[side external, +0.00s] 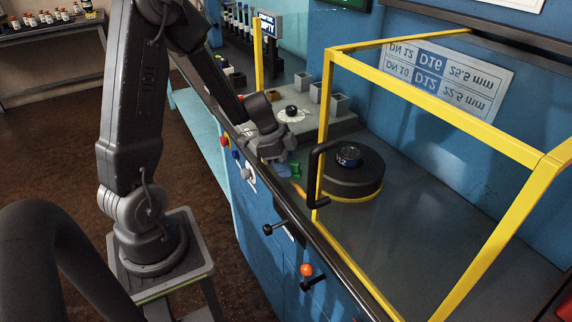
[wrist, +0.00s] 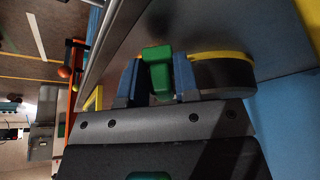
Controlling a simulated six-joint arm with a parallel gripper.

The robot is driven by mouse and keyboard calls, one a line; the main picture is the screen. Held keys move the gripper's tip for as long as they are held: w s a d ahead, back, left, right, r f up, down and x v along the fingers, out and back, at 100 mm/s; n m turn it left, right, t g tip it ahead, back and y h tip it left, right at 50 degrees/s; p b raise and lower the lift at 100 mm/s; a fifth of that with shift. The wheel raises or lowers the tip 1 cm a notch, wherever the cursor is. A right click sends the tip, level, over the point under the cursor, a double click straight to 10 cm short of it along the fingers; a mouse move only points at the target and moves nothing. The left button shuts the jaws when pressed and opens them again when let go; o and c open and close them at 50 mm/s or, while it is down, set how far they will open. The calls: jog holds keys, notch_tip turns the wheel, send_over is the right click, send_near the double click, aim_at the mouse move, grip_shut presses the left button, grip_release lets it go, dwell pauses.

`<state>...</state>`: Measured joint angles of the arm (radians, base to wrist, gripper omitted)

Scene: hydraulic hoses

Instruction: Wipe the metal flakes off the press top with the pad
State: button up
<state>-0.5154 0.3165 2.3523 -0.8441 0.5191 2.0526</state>
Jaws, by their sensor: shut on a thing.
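My gripper (side external: 284,170) is at the front edge of the press top (side external: 410,220), left of the yellow guard frame. In the wrist view its two blue fingers (wrist: 159,80) are closed on both sides of a green block, which I take to be the pad (wrist: 158,68). The green pad also shows small beside the fingers in the side view (side external: 296,169). Its underside is hidden, so I cannot tell whether it touches the surface. I cannot make out metal flakes clearly in either view.
A round black die (side external: 352,180) with a yellow base ring stands inside the yellow guard frame (side external: 440,97). A black handle (side external: 313,178) is on the near side. Small grey bins (side external: 315,92) stand behind the gripper. An orange-knobbed lever (side external: 306,270) sticks out in front. The right of the press top is clear.

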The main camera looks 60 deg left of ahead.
aim_at(303, 197)
jog(key=shift+f, duration=1)
jog(key=shift+d, duration=0.15)
jog(key=shift+d+r, duration=0.1)
jog(key=shift+d, duration=5.5)
jog(key=shift+a+f, duration=0.15)
jog(key=shift+a, duration=0.35)
jog(key=shift+a+f, duration=0.15)
jog(key=shift+a, duration=0.35)
jog(key=shift+s+a+f, duration=0.1)
jog(key=shift+a+f, duration=0.1)
jog(key=shift+a, duration=0.9)
grip_shut()
jog(key=shift+a+r, duration=0.15)
jog(key=shift+a, duration=1.7)
jog(key=shift+a+r, duration=0.1)
jog(key=shift+a, duration=1.75)
